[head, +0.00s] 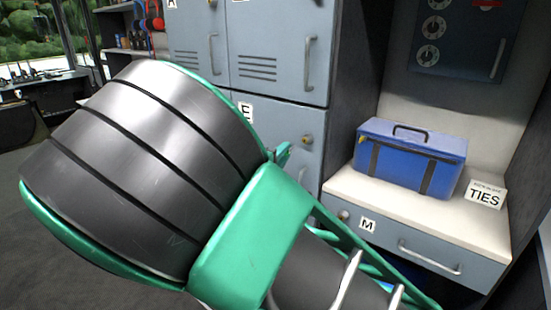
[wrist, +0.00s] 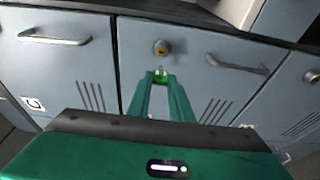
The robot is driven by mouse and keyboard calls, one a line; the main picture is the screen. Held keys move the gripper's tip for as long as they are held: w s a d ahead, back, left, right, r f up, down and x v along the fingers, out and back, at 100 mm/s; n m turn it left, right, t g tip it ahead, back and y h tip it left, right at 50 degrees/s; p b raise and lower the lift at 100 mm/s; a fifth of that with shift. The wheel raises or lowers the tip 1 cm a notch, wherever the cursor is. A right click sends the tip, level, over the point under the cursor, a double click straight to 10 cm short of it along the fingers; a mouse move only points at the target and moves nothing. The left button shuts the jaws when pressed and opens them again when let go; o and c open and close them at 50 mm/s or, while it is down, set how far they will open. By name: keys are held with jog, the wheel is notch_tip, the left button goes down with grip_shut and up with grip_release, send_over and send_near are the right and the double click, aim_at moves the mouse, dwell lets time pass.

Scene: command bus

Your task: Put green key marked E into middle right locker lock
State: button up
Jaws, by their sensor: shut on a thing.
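My gripper (wrist: 160,82) is shut on the green key (wrist: 160,74), a small piece showing between the fingertips in the wrist view. Its tip points at the round brass lock (wrist: 161,48) on a blue-grey locker door, with a visible gap between them. In the head view the locker door marked E (head: 285,125) is partly hidden behind my arm, with its lock (head: 307,139) at the right edge. My green fingertips (head: 282,153) show just left of and below that lock. The key's letter cannot be read.
Two upper locker doors (head: 270,40) with handles are above. To the right, a blue case (head: 410,158) and a TIES sign (head: 486,194) stand on a white counter (head: 350,188) over a drawer marked M (head: 420,240). A door handle (wrist: 235,66) lies right of the lock.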

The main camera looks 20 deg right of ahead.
aim_at(290, 150)
jog(key=shift+s+d+x, duration=0.15)
jog(key=shift+d+x, duration=0.05)
jog(key=shift+x, duration=0.8)
jog(key=shift+s+d+x, duration=0.15)
jog(key=shift+d+x, duration=0.05)
jog(key=shift+x, duration=0.8)
jog(key=shift+w+d, duration=0.35)
jog(key=shift+d, duration=0.25)
jog(key=shift+w+d, duration=0.35)
jog(key=shift+d, duration=0.25)
dwell(1.8)
